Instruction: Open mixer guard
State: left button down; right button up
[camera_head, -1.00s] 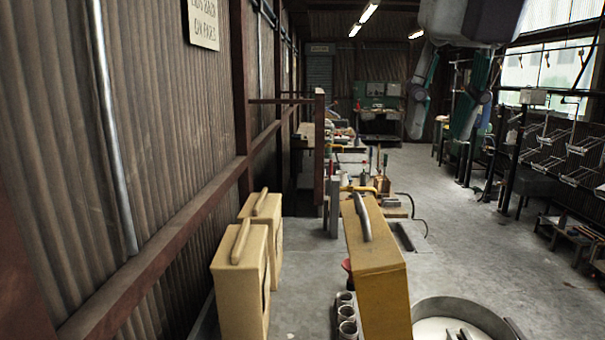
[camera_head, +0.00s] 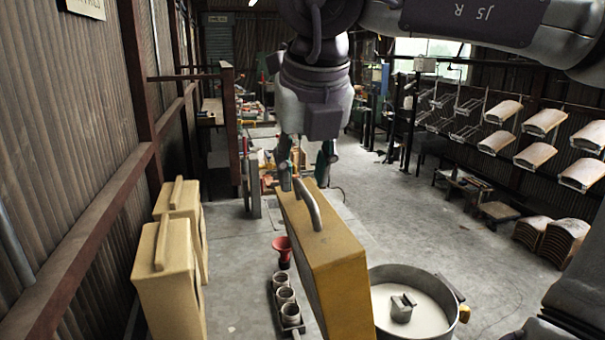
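A tall yellow box-like cover (camera_head: 345,265), which may be the mixer guard, stands in the lower middle. A curved metal handle (camera_head: 309,205) is on its top. My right gripper (camera_head: 304,182) hangs down from the upper right, its fingers apart. The fingertips appear at either side of the handle's far end, with nothing seen held between them. I cannot tell whether they touch the handle. My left gripper is not in view.
A round vat (camera_head: 455,312) with pale contents and a small metal block (camera_head: 402,308) is right of the cover. Cups in a rack (camera_head: 288,312) and a red funnel (camera_head: 282,246) are left. Two cream cases (camera_head: 165,285) stand by the wall.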

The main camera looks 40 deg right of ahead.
jog(key=shift+d+f, duration=0.2)
jog(key=shift+f, duration=0.5)
jog(key=shift+d+f, duration=0.1)
jog(key=shift+f, duration=0.05)
jog(key=shift+w+f, duration=0.1)
jog(key=shift+w, duration=0.05)
grip_shut()
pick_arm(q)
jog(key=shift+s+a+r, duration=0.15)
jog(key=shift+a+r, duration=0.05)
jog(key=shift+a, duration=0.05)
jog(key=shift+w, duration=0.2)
